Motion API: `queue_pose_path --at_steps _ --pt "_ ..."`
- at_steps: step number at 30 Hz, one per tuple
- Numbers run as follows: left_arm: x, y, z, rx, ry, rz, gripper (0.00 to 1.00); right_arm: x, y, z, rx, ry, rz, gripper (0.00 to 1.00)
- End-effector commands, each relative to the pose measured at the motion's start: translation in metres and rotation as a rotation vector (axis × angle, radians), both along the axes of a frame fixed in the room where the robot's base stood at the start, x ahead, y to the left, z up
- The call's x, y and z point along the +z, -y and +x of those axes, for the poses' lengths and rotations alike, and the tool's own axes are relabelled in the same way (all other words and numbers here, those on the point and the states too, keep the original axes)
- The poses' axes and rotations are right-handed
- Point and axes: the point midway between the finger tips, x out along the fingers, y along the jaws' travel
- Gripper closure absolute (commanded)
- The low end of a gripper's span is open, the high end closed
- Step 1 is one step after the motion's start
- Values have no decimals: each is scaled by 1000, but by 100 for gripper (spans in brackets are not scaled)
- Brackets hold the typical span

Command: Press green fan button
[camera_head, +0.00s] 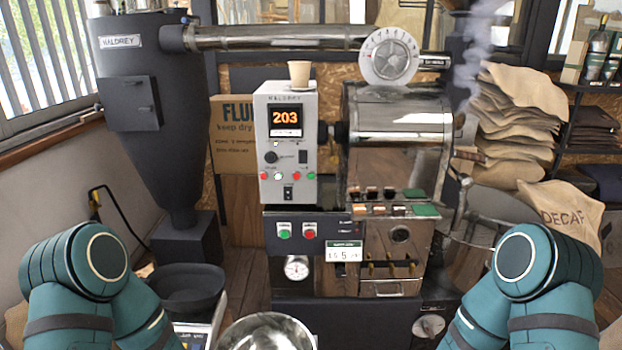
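A dark panel on the roaster's lower front holds a round green button (284,230) with a red button (309,230) just right of it. The grey control box (290,120) above reads 203 and has small red and green lights or buttons along its lower part, including a green one (311,176). The labels are too small to read, so I cannot tell which green one is the fan button. My two arms rise at the lower left and lower right, far apart from the panel. Both grippers are outside the view.
A paper cup (299,74) stands on the control box. A metal bowl (267,332) and a dark pan (188,288) sit low in front. The roaster drum (400,125) is right of the box. Burlap sacks (515,125) are stacked at right. The space before the lower panel looks clear.

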Motion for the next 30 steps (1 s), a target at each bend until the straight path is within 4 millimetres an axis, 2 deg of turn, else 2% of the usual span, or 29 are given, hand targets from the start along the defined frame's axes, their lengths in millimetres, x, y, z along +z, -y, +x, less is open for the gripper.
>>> queue_pose_path --at_steps 9,10,12,14,30 --pt "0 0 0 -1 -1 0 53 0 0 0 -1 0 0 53" --pt "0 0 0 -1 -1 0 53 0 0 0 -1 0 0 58" --pt "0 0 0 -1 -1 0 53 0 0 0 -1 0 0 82" --pt "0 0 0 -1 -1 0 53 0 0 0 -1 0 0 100" --pt "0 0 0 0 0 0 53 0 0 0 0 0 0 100"
